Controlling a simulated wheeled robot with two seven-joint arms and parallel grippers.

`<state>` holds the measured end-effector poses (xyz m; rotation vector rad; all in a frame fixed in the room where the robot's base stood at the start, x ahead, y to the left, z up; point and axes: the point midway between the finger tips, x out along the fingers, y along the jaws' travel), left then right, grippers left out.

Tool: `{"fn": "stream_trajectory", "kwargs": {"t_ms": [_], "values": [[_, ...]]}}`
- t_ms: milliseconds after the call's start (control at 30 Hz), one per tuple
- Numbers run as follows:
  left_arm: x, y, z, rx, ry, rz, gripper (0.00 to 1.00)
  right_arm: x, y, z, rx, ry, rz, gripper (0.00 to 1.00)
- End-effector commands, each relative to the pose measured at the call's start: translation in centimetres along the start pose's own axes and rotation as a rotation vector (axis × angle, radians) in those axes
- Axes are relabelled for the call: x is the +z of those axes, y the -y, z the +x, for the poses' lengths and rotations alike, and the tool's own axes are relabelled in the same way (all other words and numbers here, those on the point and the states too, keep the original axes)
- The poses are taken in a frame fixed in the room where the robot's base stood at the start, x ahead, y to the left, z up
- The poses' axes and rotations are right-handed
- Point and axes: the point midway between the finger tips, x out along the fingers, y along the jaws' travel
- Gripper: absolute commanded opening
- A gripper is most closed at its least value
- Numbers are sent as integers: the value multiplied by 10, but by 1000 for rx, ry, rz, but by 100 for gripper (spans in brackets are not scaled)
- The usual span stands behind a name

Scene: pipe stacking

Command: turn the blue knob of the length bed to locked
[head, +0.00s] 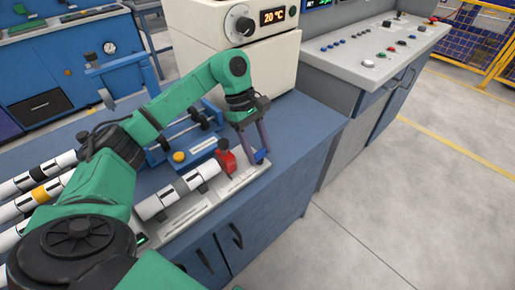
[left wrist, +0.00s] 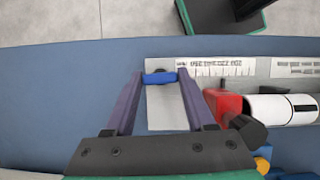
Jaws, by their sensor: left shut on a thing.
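The blue knob (head: 262,156) sits at the right end of the grey length bed (head: 240,183). It also shows in the left wrist view (left wrist: 160,77) as a blue bar lying crosswise. My left gripper (head: 257,152) reaches down over that end of the bed, its two purple fingers shut on the knob from either side. In the left wrist view the fingertips (left wrist: 160,74) are at the knob's two ends. The knob's base is partly hidden. My right gripper is not in view.
A red stop block (head: 226,158) stands beside the fingers, with a white pipe (head: 170,199) in line behind it. A blue fixture with a yellow button (head: 178,156) lies behind the bed. A beige oven (head: 238,40) stands at the back.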

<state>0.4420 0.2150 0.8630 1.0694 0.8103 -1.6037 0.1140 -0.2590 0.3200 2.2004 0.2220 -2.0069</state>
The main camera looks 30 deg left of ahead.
Motion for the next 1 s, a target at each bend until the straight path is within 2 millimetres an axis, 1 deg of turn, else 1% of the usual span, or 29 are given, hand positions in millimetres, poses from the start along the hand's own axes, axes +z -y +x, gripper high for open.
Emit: {"fn": "stream_trajectory", "kwargs": {"t_ms": [233, 667, 700, 767, 800, 1000], "values": [[0, -2, -2, -17, 0, 60, 0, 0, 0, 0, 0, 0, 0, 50], [0, -2, -2, -22, -1, 72, 0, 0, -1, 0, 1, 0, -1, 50], [0, -2, -2, -22, -1, 72, 59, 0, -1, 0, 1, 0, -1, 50], [0, -2, -2, -23, -1, 72, 82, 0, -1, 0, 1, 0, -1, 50], [0, -1, -2, -23, -1, 71, 85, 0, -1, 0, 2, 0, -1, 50], [0, -1, -1, -26, -1, 70, 85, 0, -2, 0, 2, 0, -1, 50]]}}
